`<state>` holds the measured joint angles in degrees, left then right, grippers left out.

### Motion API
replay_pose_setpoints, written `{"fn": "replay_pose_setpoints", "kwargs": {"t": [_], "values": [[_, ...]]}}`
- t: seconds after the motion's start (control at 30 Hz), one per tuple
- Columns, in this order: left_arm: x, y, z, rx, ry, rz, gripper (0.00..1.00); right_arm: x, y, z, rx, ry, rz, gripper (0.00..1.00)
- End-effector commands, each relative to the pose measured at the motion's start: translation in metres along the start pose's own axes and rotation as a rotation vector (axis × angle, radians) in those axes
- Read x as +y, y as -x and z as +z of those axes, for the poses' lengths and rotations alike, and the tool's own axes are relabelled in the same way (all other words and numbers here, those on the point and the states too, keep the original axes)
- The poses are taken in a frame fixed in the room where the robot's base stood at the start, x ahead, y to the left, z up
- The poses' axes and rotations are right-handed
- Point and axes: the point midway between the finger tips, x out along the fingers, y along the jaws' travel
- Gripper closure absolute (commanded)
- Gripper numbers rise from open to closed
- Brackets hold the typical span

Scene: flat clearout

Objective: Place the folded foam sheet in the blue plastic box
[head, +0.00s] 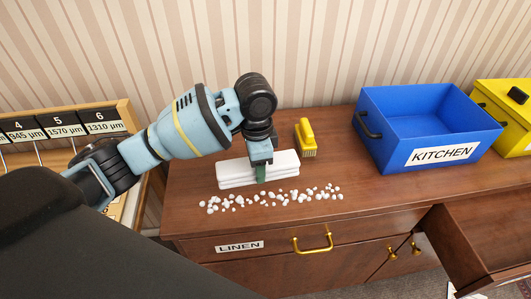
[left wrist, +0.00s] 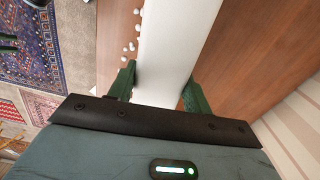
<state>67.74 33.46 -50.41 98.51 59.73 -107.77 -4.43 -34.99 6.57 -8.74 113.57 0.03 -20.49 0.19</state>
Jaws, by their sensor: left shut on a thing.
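The folded foam sheet (head: 232,172) is a white, layered block lying on the brown dresser top in the head view. My left gripper (head: 261,172) reaches down over it and is shut on it. In the left wrist view the foam sheet (left wrist: 178,45) runs between the two green fingers of my left gripper (left wrist: 158,88). The blue plastic box (head: 385,139) stands to the right on the dresser, with a KITCHEN label on its front. Its visible inside looks empty. My right gripper is not in view.
Several white foam bits (head: 270,197) lie scattered in front of the sheet. A yellow brush (head: 305,138) stands between the sheet and the blue box. A yellow box (head: 495,112) is at the far right. An open drawer (head: 475,243) juts out at the lower right.

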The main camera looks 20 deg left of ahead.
Motion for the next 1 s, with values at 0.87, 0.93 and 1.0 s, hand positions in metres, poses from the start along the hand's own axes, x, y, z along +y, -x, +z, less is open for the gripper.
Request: {"fn": "replay_pose_setpoints", "kwargs": {"t": [0.87,0.93,1.0], "values": [[0.084,0.028,0.069,-0.005,0.925,0.000,0.73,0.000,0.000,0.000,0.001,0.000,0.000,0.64],[0.084,0.028,0.069,-0.006,0.933,0.000,0.73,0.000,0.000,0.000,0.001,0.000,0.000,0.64],[0.084,0.028,0.069,-0.006,0.934,0.000,0.73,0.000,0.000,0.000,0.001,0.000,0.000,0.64]]}}
